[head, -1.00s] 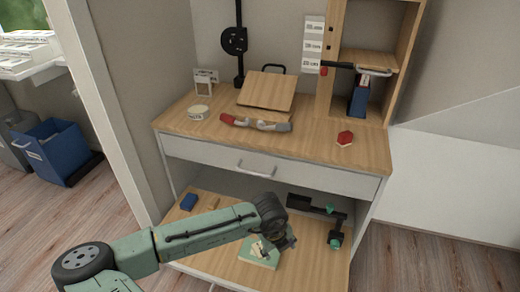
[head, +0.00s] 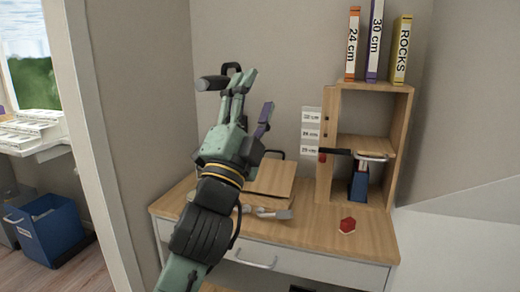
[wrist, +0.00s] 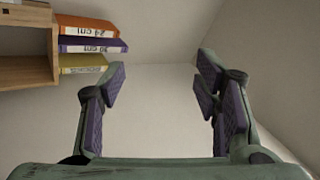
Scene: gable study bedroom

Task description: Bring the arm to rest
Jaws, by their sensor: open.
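My gripper (head: 258,92) is raised in front of the back wall, above the desk, in the head view. Its fingers point up. In the wrist view the gripper (wrist: 161,78) is open, its purple-padded fingers wide apart, with only bare wall between them. My green and black arm rises in front of the left part of the desk (head: 315,232) and hides some of what stands there.
A wooden shelf unit (head: 373,116) stands at the desk's right, with several labelled binders (head: 375,42) on top. A wooden slope (head: 272,178), a red piece (head: 347,225) and a blue item (head: 359,182) are on the desk side. A blue bin (head: 50,236) stands left.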

